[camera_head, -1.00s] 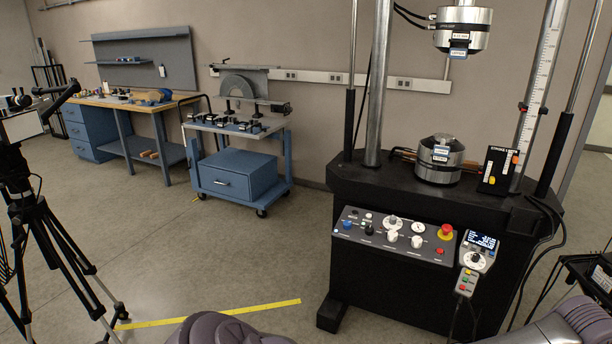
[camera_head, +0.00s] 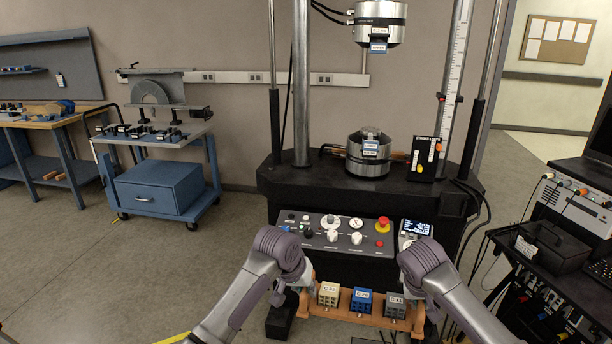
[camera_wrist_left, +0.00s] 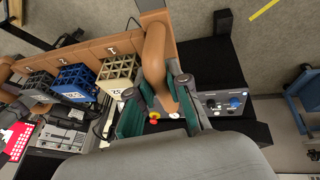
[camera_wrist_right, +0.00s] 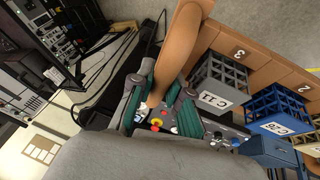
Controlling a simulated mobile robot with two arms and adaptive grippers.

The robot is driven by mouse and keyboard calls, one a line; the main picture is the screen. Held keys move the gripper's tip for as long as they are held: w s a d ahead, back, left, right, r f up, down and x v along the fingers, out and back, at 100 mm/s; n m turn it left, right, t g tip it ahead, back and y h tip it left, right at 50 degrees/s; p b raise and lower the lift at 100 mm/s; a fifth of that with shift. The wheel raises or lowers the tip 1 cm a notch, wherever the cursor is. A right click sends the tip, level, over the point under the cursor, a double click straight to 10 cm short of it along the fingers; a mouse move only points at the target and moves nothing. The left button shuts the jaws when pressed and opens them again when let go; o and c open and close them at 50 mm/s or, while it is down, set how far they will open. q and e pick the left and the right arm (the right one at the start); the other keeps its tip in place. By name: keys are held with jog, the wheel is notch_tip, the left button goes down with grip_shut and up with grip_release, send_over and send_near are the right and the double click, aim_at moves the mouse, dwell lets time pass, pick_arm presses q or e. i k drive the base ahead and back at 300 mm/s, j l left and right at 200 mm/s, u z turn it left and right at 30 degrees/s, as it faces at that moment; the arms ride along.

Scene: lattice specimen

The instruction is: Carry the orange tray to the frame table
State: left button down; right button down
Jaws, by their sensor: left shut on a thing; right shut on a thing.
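The orange tray (camera_head: 352,316) hangs level in front of the testing frame's control panel, held between my two grippers. It carries a cream lattice cube (camera_head: 329,294), a blue one (camera_head: 361,300) and a grey one (camera_head: 394,306) in a row. My left gripper (camera_wrist_left: 160,104) is shut on one end handle (camera_wrist_left: 154,55), seen in the left wrist view. My right gripper (camera_wrist_right: 164,92) is shut on the other handle (camera_wrist_right: 182,42), seen in the right wrist view. In the head view my wrists partly hide both handles.
The black frame table (camera_head: 290,180) stands straight ahead, with a round lower grip (camera_head: 368,160) and its control panel (camera_head: 318,231) jutting toward me. A black cart (camera_head: 570,284) with instruments is at the right. A blue trolley (camera_head: 157,188) stands left. Floor between is clear.

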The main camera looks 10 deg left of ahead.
aim_at(307, 178)
jog(key=i+j, duration=0.25)
jog(key=i, duration=0.2)
jog(key=i+j, duration=0.25)
jog(key=i, duration=0.15)
jog(key=i+j+u, duration=0.1)
jog(key=i+j, duration=0.15)
jog(key=i, duration=0.2)
jog(key=i+j, duration=0.1)
jog(key=i, duration=0.75)
